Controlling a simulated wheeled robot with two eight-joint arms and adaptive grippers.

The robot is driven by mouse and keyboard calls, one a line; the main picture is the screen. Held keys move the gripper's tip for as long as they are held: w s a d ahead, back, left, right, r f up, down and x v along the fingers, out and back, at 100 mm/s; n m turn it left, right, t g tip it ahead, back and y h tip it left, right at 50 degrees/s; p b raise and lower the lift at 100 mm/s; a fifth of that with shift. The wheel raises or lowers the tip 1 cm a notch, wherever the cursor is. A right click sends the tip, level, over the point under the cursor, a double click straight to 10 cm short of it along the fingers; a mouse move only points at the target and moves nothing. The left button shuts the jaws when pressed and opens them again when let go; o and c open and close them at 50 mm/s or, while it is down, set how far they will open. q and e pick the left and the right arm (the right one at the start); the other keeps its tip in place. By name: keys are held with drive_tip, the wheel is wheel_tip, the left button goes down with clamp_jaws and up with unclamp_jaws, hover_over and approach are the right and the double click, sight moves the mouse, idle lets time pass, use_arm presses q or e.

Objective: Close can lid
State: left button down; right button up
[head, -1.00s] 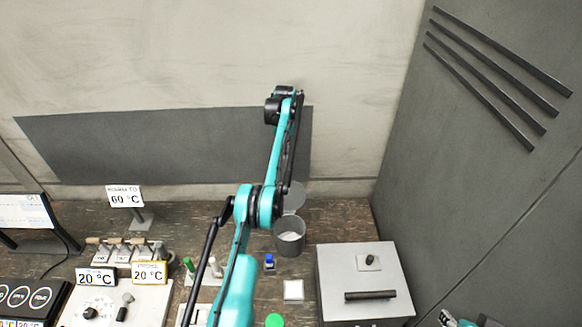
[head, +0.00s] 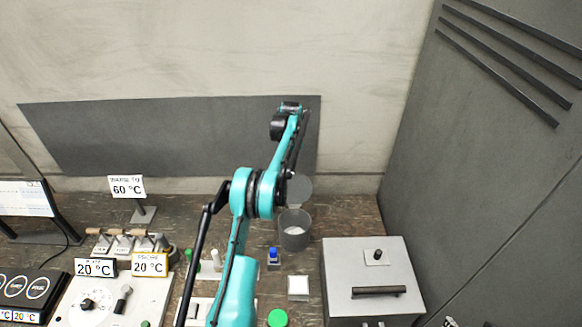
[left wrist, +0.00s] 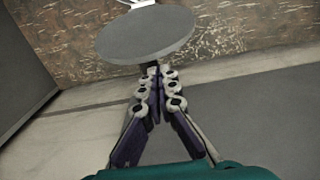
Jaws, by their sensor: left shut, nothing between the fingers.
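The grey can (head: 295,232) stands upright on the bench, open at the top, with something white inside. Its round grey lid (head: 299,189) is raised behind the opening, partly hidden by my left arm in the head view. In the left wrist view the lid (left wrist: 146,38) is a broad flat disc just beyond my left gripper (left wrist: 153,72). The gripper is shut and empty, its fingertips at the lid's near edge. I cannot tell whether they touch it. The left fingers are hidden behind the arm in the head view. My right gripper is not in view.
A grey metal box (head: 340,262) with a handle stands right of the can. A small blue-topped bottle (head: 273,257) and a white square dish (head: 298,285) are in front. Temperature signs (head: 149,263) and several small items crowd the left. A dark wall rises at right.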

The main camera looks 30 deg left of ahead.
use_arm(q)
drive_tip(key=shift+s+d+r, duration=0.1)
drive_tip(key=shift+s+r, duration=0.05)
drive_tip(key=shift+s, duration=0.2)
